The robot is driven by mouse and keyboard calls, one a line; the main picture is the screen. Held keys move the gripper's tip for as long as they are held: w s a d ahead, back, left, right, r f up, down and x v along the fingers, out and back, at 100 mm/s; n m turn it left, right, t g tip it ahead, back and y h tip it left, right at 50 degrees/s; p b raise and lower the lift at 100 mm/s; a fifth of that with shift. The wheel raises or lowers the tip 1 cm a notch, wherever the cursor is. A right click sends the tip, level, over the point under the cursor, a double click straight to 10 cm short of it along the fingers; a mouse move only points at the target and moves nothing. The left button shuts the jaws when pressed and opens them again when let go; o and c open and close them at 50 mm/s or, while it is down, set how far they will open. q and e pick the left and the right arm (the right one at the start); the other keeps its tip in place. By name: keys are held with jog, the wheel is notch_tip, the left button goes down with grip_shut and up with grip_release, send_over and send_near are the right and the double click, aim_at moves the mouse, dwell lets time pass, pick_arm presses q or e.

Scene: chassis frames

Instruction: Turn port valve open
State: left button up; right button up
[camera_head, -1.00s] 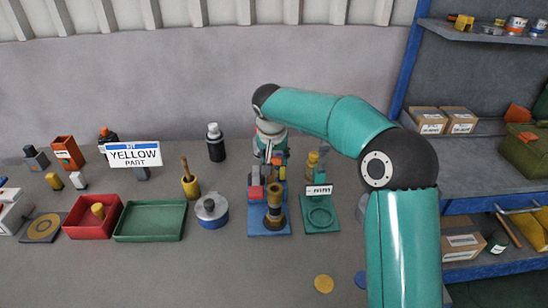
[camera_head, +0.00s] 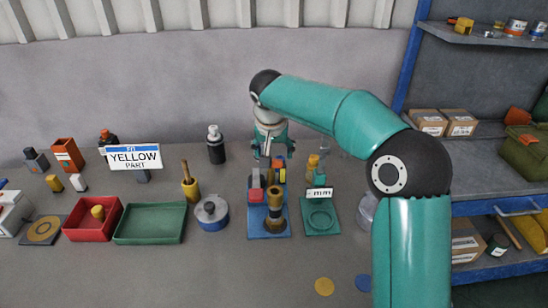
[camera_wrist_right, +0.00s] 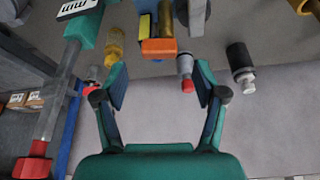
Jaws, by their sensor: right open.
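A blue-based rig (camera_head: 257,227) stands mid-bench with an upright brass cylinder (camera_head: 275,205), a red block (camera_head: 256,190) and a small orange and blue block (camera_wrist_right: 158,47) behind. No part is labelled as the port valve, so I cannot tell which part it is. My right gripper (camera_head: 271,152) hangs fingers-down just behind this rig. In the right wrist view its fingers (camera_wrist_right: 162,86) are spread with nothing between them. A grey piece with a red tip (camera_wrist_right: 187,84) shows beyond, near the right finger. My left gripper is out of view.
A green rig (camera_head: 320,228) with a ring and white label stands close on the right. A black bottle (camera_head: 215,145) stands behind. The front bench is mostly clear.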

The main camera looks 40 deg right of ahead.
jog(key=v, duration=0.7)
jog(key=shift+r, duration=0.25)
jog(key=shift+s+a, duration=0.1)
jog(key=shift+s, duration=0.05)
